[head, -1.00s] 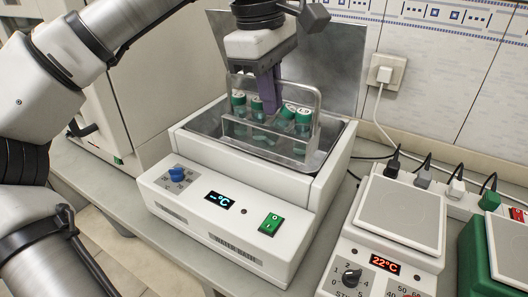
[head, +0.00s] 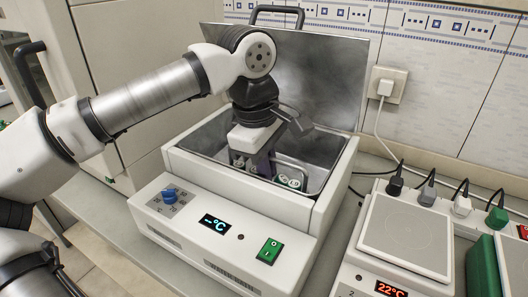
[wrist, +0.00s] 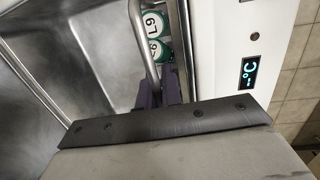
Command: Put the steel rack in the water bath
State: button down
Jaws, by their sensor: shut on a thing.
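The water bath (head: 318,214) is a white box with a steel-lined basin, its steel lid (head: 335,85) raised at the back. My gripper (head: 262,164) is down inside the basin's opening, and its fingers (wrist: 160,93) are shut on the steel rack's handle (wrist: 146,48). The rack is low in the basin, mostly hidden behind my wrist and the front wall in the head view. Bottles with green-and-white caps (head: 290,181) show in it. I cannot tell if the rack touches the basin floor.
A hotplate stirrer (head: 404,240) with a red display stands to the right of the bath, near a power strip with several plugs (head: 428,190). A wall socket (head: 388,86) is behind. A white cabinet (head: 135,85) stands at the left.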

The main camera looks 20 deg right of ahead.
jog(key=shift+w+f, duration=0.15)
jog(key=shift+f, duration=0.55)
jog(key=shift+w+d+f+p, duration=0.25)
jog(key=shift+w+p, duration=0.15)
jog(key=shift+w, duration=0.85)
jog(key=shift+w+d+f+p, duration=0.15)
jog(key=shift+w+d+p, duration=0.25)
jog(key=shift+w, duration=0.9)
jog(key=shift+w+d+f+p, duration=0.2)
jog(key=shift+w+p, duration=0.25)
jog(key=shift+w, duration=0.8)
jog(key=shift+f, duration=0.2)
jog(key=c, duration=1.6)
grip_release()
